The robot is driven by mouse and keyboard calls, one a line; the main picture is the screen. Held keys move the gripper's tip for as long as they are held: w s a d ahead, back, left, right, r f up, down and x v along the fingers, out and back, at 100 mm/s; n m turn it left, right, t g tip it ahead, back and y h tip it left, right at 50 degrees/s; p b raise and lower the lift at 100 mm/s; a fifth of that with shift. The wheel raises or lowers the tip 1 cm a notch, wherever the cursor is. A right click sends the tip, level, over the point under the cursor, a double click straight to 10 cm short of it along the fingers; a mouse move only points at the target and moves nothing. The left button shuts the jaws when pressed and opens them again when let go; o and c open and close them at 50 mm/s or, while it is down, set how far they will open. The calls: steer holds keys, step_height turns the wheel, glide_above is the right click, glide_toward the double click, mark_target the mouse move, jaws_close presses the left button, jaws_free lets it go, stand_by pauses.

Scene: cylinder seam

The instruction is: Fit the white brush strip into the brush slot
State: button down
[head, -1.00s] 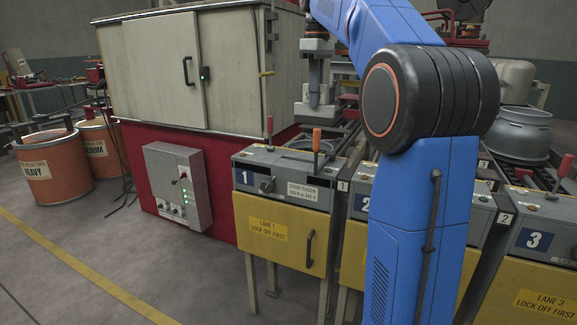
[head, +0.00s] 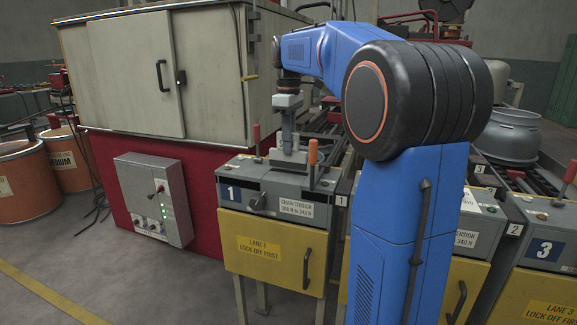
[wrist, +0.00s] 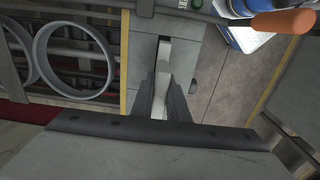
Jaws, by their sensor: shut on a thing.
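My gripper (wrist: 163,108) is shut on a pale strip (wrist: 161,84), the white brush strip, which shows between the two dark fingers in the wrist view. The strip points away from the camera, over or against grey surfaces; I cannot tell whether it touches them. In the head view my gripper (head: 288,142) points down just above the back of the grey lane 1 console (head: 240,195). The strip cannot be made out there. I cannot identify the brush slot with certainty in either view.
A lever with an orange handle (head: 312,152) stands close right of my gripper; an orange handle (wrist: 283,22) also shows in the wrist view. A darker lever (head: 256,136) stands left. A metal ring (wrist: 75,60) lies on rails. A pale cabinet (head: 150,75) rises behind left.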

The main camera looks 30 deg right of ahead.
mark_target(289, 161)
steer(key=shift+f, duration=2.85)
steer(key=shift+f, duration=0.1)
steer(key=c, duration=1.7)
jaws_free()
step_height(289, 161, up, 12)
steer(key=shift+r, duration=0.15)
